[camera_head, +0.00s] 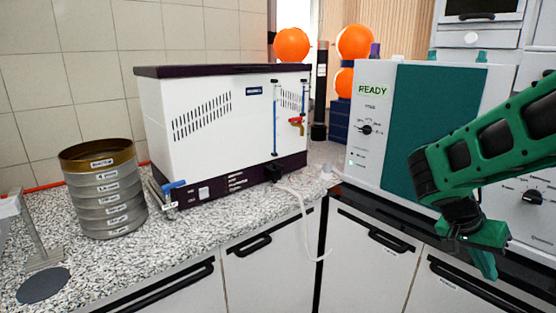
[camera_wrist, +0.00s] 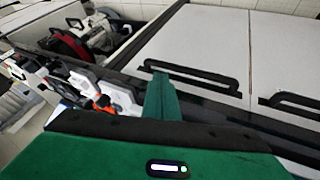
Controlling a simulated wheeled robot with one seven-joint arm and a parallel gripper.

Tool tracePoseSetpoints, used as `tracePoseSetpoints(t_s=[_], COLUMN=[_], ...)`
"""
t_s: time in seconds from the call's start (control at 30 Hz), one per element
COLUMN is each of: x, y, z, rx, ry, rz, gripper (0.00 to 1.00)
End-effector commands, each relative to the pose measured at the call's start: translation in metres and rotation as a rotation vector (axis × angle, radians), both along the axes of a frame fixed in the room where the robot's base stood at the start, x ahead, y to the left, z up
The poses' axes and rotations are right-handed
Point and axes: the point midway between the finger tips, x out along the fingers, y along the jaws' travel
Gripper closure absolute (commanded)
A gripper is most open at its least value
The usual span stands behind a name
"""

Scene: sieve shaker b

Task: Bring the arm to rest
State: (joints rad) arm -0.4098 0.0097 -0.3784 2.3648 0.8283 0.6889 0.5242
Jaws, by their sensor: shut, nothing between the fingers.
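My green and black arm reaches in from the right edge of the head view. My gripper (camera_head: 486,268) hangs low at the right, in front of the grey cabinet doors below the counter edge. Its fingers are closed together and hold nothing. In the wrist view the shut green fingers (camera_wrist: 160,100) point away from the camera, with a dark cabinet handle (camera_wrist: 190,76) beyond them. I cannot tell the exact gap between the fingers and the cabinet front.
A stack of sieves (camera_head: 105,200) stands on the speckled counter (camera_head: 190,245) at the left. A white boxy machine (camera_head: 215,125) stands behind it. A teal-fronted unit showing READY (camera_head: 430,125) is close behind my arm. A pale hose (camera_head: 303,225) hangs over the counter edge.

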Motion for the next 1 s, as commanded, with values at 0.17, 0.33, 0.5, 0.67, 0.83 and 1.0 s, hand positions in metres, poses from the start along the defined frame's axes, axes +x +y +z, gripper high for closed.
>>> tracePoseSetpoints(t_s=[0.17, 0.33, 0.5, 0.67, 0.83, 1.0], x=[-0.052, -0.095, -0.132, -0.152, -0.159, -0.159], y=[0.009, 0.032, 0.058, 0.076, 0.083, 0.083], z=[-0.008, -0.007, -0.002, 0.002, 0.003, 0.003], rx=[0.235, 0.423, 0.554, 0.615, 0.635, 0.635], ry=[0.051, 0.069, 0.066, 0.063, 0.064, 0.064], rz=[0.075, 0.202, 0.343, 0.444, 0.484, 0.484], gripper=[1.0, 1.0, 1.0, 1.0, 1.0, 1.0])
